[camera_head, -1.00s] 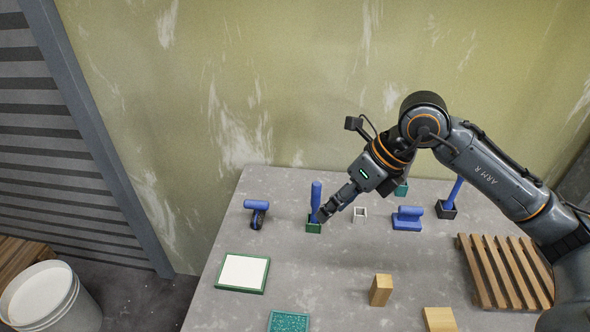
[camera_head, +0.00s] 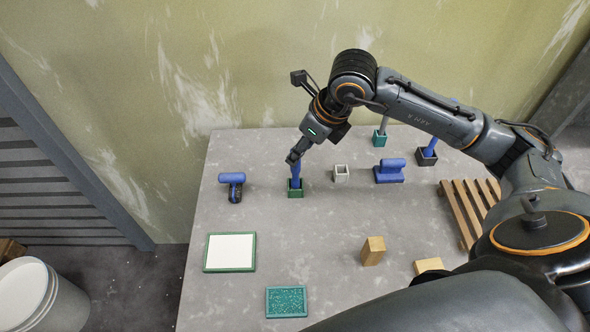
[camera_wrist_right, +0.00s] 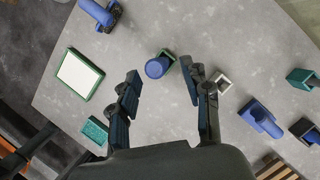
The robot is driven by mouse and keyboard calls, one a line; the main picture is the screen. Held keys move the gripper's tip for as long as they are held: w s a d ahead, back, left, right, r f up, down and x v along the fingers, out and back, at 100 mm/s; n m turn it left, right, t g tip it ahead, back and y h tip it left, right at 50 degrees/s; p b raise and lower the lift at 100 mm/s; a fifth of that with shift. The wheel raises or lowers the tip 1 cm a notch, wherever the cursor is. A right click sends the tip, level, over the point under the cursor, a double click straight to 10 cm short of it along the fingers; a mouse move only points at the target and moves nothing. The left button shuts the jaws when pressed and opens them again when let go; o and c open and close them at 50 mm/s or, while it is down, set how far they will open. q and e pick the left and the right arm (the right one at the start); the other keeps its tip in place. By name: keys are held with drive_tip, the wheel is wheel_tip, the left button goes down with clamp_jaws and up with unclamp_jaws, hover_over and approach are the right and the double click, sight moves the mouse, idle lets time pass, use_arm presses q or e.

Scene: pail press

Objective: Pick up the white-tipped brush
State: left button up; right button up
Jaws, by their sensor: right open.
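A blue upright handle (camera_head: 296,172) stands in a small green holder (camera_head: 295,190); no white tip shows on it. In the right wrist view the handle's round end (camera_wrist_right: 157,67) appears between the fingers of my right gripper (camera_wrist_right: 162,76), which is open and empty. In the head view my right gripper (camera_head: 296,156) is at the top of this handle and partly hides it. Another blue handle (camera_head: 431,146) stands in a dark holder, and a grey one (camera_head: 383,125) stands in a teal holder, partly behind my arm. My left gripper is out of view.
A white empty holder (camera_head: 341,173) and a blue block-shaped tool (camera_head: 389,172) stand to the right. A blue roller-like tool (camera_head: 232,185), a green-framed white pad (camera_head: 230,252) and a teal tray (camera_head: 287,301) are left and front. Wooden blocks (camera_head: 373,251) and a pallet (camera_head: 464,212) lie right.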

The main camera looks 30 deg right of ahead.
sight(297, 182)
drive_tip(key=x, duration=0.1)
drive_tip(key=p+x, duration=0.2)
drive_tip(key=x, duration=0.1)
drive_tip(key=shift+s+a+f, duration=0.1)
drive_tip(key=shift+s+f, duration=0.05)
drive_tip(key=shift+s, duration=0.1)
drive_tip(key=shift+w+f, duration=0.2)
drive_tip(key=shift+f, duration=0.25)
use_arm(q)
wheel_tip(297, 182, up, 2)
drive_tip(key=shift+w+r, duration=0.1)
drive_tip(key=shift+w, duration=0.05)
use_arm(e)
clamp_jaws()
